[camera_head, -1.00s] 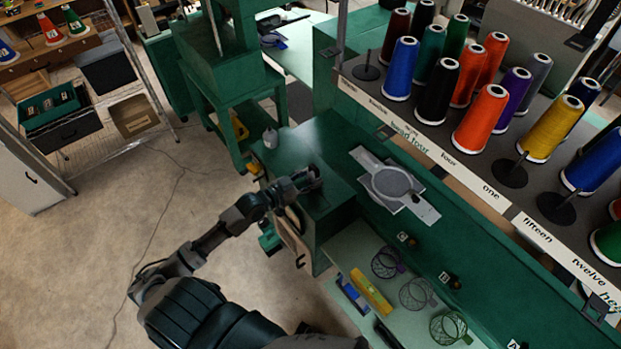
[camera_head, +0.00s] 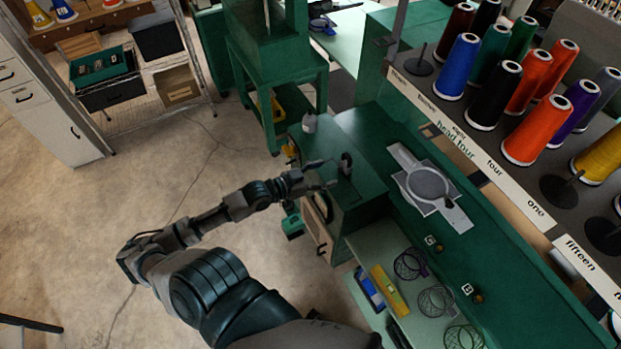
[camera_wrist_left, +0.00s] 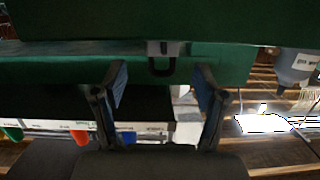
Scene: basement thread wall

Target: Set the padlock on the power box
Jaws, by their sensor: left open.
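My left gripper (camera_head: 328,173) is open, reaching in from the left at the near top edge of a green cabinet. In the left wrist view the two fingers (camera_wrist_left: 162,82) stand wide apart with nothing between their pads. A small dark thing (camera_head: 346,163), seemingly the padlock, is at the cabinet top just beyond the fingertips. In the left wrist view a dark U-shaped loop on a small grey piece (camera_wrist_left: 163,48) lies ahead between the fingers, apart from them. I cannot tell for sure which green surface is the power box. My right gripper is out of view.
The green cabinet (camera_head: 365,200) has an open wooden door (camera_head: 318,232) below my gripper. A grey round-plated fixture (camera_head: 428,186) lies to its right. A rack of thread cones (camera_head: 495,95) stands at right. The floor at left is clear.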

